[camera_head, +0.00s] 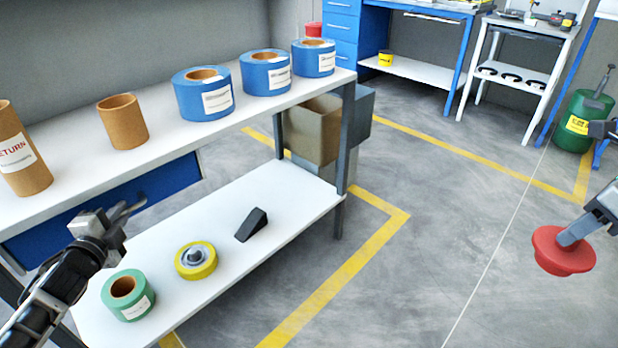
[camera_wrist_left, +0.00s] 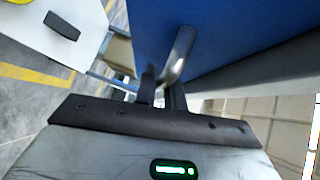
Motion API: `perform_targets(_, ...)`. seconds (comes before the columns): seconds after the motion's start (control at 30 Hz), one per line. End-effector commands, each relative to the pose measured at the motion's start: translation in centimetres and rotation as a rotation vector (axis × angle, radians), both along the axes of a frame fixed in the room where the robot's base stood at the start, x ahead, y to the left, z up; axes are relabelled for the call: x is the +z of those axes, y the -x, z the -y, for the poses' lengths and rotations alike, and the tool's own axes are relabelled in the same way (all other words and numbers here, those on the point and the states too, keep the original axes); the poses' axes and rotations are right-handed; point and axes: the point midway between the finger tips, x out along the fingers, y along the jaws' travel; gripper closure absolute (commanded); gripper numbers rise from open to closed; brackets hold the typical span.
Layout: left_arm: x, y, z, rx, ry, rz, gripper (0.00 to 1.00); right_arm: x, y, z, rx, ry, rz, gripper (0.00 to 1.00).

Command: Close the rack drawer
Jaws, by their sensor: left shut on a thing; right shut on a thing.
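The rack drawer (camera_head: 165,186) has a blue front under the white upper shelf of the rack at the left. Its blue front (camera_wrist_left: 225,40) fills the upper right of the left wrist view. How far it stands out is hard to tell. My left gripper (camera_head: 118,218) is at the drawer front. Its dark fingers (camera_wrist_left: 162,92) are shut on the curved metal handle (camera_wrist_left: 181,52). My right gripper (camera_head: 580,232), at the right edge, is shut on a red flanged piece (camera_head: 560,255), held over the floor well away from the rack.
Blue rolls (camera_head: 203,105) and brown cores (camera_head: 124,133) stand on the upper shelf (camera_head: 75,170). A green roll (camera_head: 138,309), yellow roll (camera_head: 208,270) and black wedge (camera_head: 251,226) are on the lower shelf. Cardboard box (camera_head: 310,140) stands behind the rack.

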Motion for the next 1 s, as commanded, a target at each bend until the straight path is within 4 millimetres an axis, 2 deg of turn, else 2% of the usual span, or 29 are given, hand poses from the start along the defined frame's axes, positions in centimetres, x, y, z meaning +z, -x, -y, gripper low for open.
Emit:
perform_targets(0.13, 0.4, -0.3, -0.4, 0.008, -0.004, 0.006, 1.00, 0.0, 0.1, 0.1, -0.002, 0.000, 0.000, 1.00)
perform_targets(0.17, 0.5, -0.3, -0.4, 0.008, -0.004, 0.006, 0.86, 0.0, 0.1, 0.1, -0.002, 0.000, 0.000, 1.00)
perform_targets(0.2, 0.5, -0.3, -0.4, 0.009, -0.006, 0.005, 0.80, 0.0, 0.1, 0.1, -0.002, 0.000, 0.000, 1.00)
perform_targets(0.57, 0.5, 0.3, -0.4, 0.009, -0.004, 0.005, 0.80, 0.1, 0.1, 0.1, -0.002, 0.000, 0.000, 1.00)
perform_targets(0.67, 0.5, 1.6, -0.3, 0.008, -0.004, 0.002, 0.80, 0.3, 0.1, 0.1, -0.002, 0.000, 0.000, 1.00)
perform_targets(1.0, 1.3, 8.4, 0.2, 0.004, -0.004, -0.001, 0.80, 1.0, 0.1, 0.1, -0.002, 0.000, 0.000, 1.00)
